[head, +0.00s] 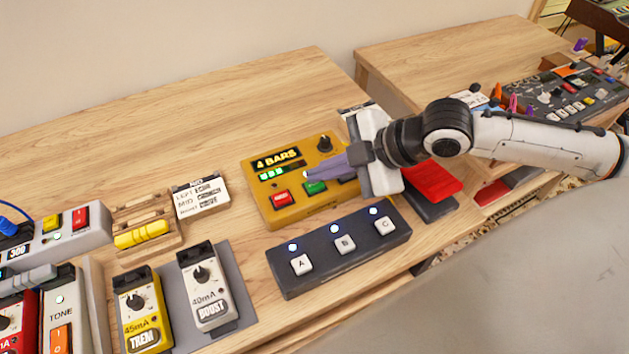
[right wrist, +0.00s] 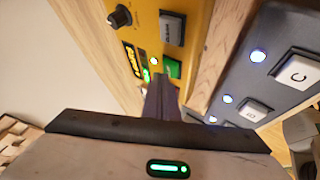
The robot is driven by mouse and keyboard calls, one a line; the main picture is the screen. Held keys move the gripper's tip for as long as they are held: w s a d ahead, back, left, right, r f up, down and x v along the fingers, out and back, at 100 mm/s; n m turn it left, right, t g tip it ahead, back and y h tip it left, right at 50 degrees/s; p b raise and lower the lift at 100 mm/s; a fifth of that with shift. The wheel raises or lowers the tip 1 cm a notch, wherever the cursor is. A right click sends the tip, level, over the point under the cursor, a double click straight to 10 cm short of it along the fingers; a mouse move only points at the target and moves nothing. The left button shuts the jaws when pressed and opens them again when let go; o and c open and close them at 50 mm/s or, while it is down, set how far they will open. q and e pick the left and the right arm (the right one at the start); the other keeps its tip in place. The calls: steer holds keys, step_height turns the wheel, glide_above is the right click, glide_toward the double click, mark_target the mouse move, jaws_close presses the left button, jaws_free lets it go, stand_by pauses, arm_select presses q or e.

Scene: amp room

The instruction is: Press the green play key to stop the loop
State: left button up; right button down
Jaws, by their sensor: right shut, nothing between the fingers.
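The yellow looper box (head: 277,218) sits on the wooden bench, with a lit display reading "4 BARS" (head: 277,160), green level bars, a red key (head: 282,198) and a green key (head: 315,188). A dark key beside the green one is partly hidden by my right gripper. My right gripper (head: 308,175) is shut and empty, its purple-grey fingertips just over the box by the green key. In the right wrist view the fingers (right wrist: 160,100) end close to the green key (right wrist: 173,68); I cannot tell if they touch it. My left gripper is not in view.
A dark footswitch (head: 338,262) with keys A, B and C stands in front of the box. TREM (head: 143,305) and BOOST (head: 210,290) pedals stand at the front left. A red pedal (head: 432,180) lies under my right arm. Bare bench lies behind the box.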

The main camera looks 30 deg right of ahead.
mark_target(321, 186)
steer(key=shift+f, duration=0.55)
stand_by(0.7)
steer(key=shift+r+p, duration=0.95)
steer(key=shift+p, duration=0.25)
step_height(321, 186, up, 3)
steer(key=p, duration=0.3)
steer(key=shift+r, duration=1)
